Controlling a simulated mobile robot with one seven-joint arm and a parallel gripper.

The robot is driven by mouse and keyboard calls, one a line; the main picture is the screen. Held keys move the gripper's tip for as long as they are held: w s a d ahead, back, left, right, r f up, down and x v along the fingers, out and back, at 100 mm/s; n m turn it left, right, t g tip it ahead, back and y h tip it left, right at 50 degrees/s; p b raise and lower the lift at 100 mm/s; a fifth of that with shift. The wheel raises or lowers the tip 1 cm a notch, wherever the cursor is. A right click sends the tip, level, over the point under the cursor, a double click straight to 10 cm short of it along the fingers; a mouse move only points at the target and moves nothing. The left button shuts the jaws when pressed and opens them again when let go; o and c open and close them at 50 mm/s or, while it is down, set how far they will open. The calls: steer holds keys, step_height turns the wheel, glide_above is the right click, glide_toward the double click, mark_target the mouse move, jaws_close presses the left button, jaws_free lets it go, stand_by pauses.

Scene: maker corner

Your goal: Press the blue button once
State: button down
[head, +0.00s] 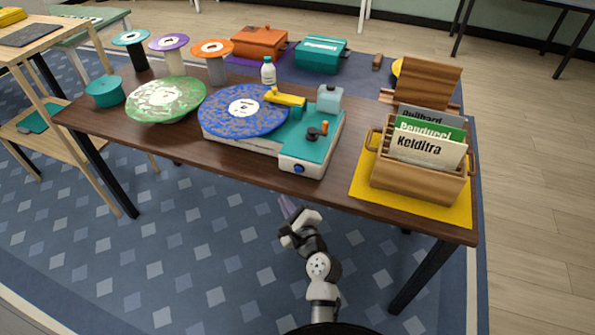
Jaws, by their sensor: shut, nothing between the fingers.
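The blue button (299,169) is a small round knob on the front face of a white and teal machine (312,153). The machine carries a blue speckled disc (232,118) with a white centre and stands on the dark wooden table (190,157). My gripper (284,201) is in front of the table's near edge, below and slightly left of the button in the picture. Its fingers look purple-grey and are shut and empty. It is apart from the button.
A wooden crate (405,182) with name cards stands on a yellow mat (440,212) at the right. A green disc (187,90), spools, a white bottle (268,72) and orange and teal boxes (318,58) stand left and behind. Floor in front is clear.

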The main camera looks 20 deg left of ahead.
mark_target(296, 192)
steer(key=shift+w+d+b, duration=0.1)
steer(key=shift+w+b, duration=0.6)
steer(key=shift+w, duration=3.2)
steer(key=shift+w, duration=0.1)
steer(key=shift+w, duration=0.35)
steer(key=shift+w+r, duration=0.1)
steer(key=shift+w, duration=0.45)
steer(key=shift+s, duration=0.2)
steer(key=shift+s+p, duration=0.35)
steer(key=shift+s, duration=0.45)
steer(key=shift+s, duration=0.1)
steer(key=s+p, duration=0.1)
steer(key=s, duration=0.3)
steer(key=shift+s, duration=0.4)
